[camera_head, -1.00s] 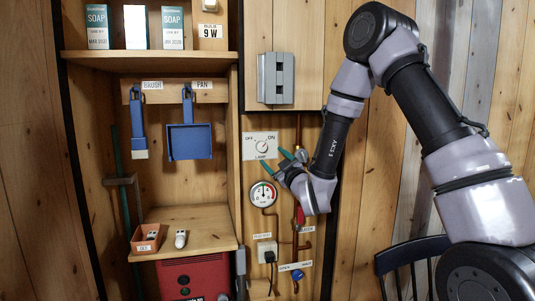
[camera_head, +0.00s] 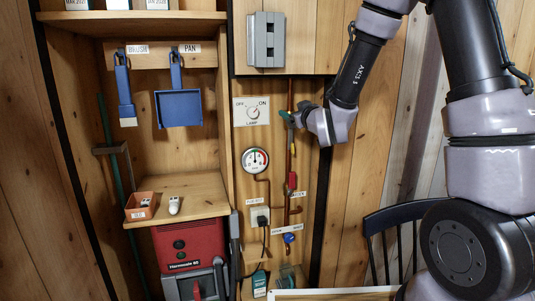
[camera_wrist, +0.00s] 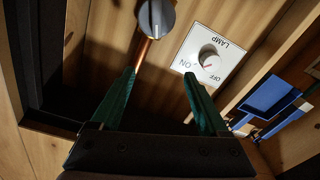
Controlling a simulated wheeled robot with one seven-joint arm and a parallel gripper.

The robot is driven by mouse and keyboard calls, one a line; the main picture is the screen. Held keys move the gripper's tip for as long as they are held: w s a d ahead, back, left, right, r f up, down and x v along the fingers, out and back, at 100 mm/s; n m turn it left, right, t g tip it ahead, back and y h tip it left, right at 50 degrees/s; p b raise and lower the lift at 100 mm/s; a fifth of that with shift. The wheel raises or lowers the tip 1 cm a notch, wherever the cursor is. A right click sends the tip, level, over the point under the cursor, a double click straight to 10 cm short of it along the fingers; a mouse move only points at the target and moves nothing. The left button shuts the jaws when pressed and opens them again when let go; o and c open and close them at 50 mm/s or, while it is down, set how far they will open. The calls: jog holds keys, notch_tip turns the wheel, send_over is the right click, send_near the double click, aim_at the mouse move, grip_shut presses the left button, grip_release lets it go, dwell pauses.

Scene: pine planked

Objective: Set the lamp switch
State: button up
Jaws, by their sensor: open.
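The lamp switch is a white plate (camera_head: 239,118) marked OFF, ON and LAMP, with a round knob (camera_head: 252,112) in its middle. My gripper (camera_head: 291,118) is just right of the plate in the head view. In the wrist view the gripper (camera_wrist: 159,74) has its two green fingers apart with nothing between them. The plate lies just beyond the right fingertip, and no contact shows.
A grey round handle (camera_wrist: 156,17) and copper pipe are ahead of the fingers. Below the switch are a gauge (camera_head: 255,160) and a socket (camera_head: 260,216). A grey box (camera_head: 266,40) is above. A blue pan (camera_head: 179,109) hangs left; a chair (camera_head: 400,221) stands right.

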jog(key=s+d+r+m+g+h, duration=0.2)
jog(key=s+d+r+m, duration=0.15)
jog(key=d, duration=0.25)
jog(key=s+d+r+m+g+h, duration=0.2)
jog(key=s+d+m, duration=0.1)
jog(key=s+d, duration=0.15)
jog(key=s+d+m+g, duration=0.2)
jog(key=s+d+g, duration=0.1)
jog(key=s, duration=0.8)
jog(key=s+d+r+m+g, duration=0.1)
jog(key=s+d+m+g, duration=0.2)
jog(key=s, duration=0.8)
jog(key=shift+s, duration=0.2)
jog(key=shift+r, duration=0.1)
